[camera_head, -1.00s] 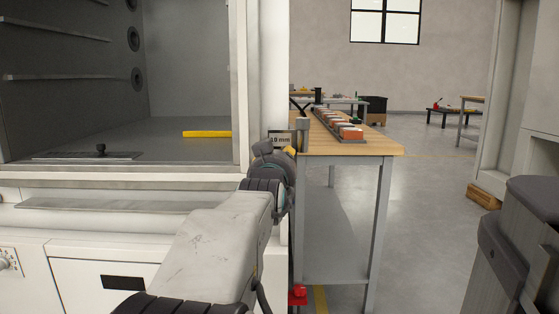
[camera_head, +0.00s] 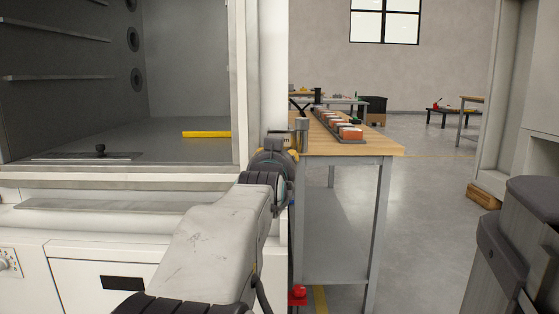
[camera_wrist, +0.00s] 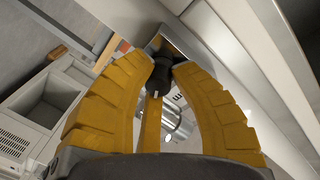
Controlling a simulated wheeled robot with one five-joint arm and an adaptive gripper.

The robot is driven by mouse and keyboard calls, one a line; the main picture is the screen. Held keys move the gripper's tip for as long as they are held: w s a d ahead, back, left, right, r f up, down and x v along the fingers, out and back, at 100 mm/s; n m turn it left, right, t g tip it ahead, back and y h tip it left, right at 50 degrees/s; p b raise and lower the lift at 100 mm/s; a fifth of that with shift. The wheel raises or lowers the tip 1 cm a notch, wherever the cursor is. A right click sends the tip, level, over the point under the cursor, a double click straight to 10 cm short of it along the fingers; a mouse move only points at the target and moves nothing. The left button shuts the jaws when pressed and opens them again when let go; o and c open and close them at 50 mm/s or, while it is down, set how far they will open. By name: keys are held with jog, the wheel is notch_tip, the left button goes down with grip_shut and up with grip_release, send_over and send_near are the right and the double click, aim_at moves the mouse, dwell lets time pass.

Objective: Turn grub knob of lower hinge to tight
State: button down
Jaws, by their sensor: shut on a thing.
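The knob, which I take as the grub knob, sits against a grey metal hinge block (camera_wrist: 168,46). In the head view my gripper is at the cabinet's right front edge, and its fingertips are mostly hidden behind my wrist. An upright grey hinge cylinder (camera_head: 301,134) shows just above it. The knob is hidden in the head view. I cannot read how tight the knob is.
The open white cabinet (camera_head: 120,178) stands left, with a yellow bar (camera_head: 207,134) on its floor. A wooden-topped workbench (camera_head: 365,150) with a row of orange-and-white items (camera_head: 338,124) stands close on the right.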

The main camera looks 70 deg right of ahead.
jog(key=shift+w+r, duration=0.1)
jog(key=shift+r, duration=0.05)
jog(key=c, duration=1)
grip_release()
jog(key=shift+o, duration=0.2)
